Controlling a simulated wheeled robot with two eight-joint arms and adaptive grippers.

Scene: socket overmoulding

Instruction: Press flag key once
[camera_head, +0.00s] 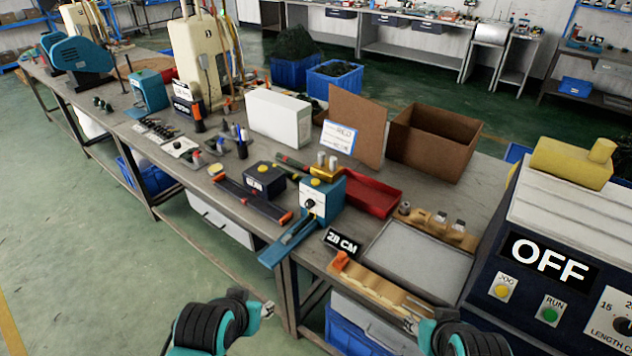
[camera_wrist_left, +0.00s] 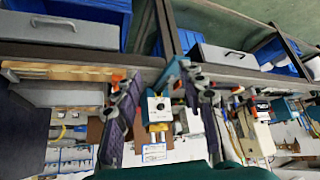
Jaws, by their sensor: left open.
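No key with a readable "flag" label shows. A dark box (camera_head: 264,182) with a yellow button and a small unreadable label sits mid-bench in the head view. To its right stands a blue box (camera_head: 322,200) with a yellow top button and a white dial face; the blue box also shows in the left wrist view (camera_wrist_left: 158,108), upside down. My left gripper (camera_head: 268,309) is in front of the bench edge, apart from both boxes. Its fingers (camera_wrist_left: 163,105) are spread and empty in the left wrist view. My right gripper (camera_head: 409,325) is low at the bench front; its fingers are too small to judge.
A dark machine (camera_head: 550,245) reading OFF, with yellow and green buttons, stands at the right. A "28 CM" sign (camera_head: 342,242), grey tray (camera_head: 418,259), red tray (camera_head: 372,196) and brown carton (camera_head: 435,138) crowd the bench. Open floor (camera_head: 90,250) lies left.

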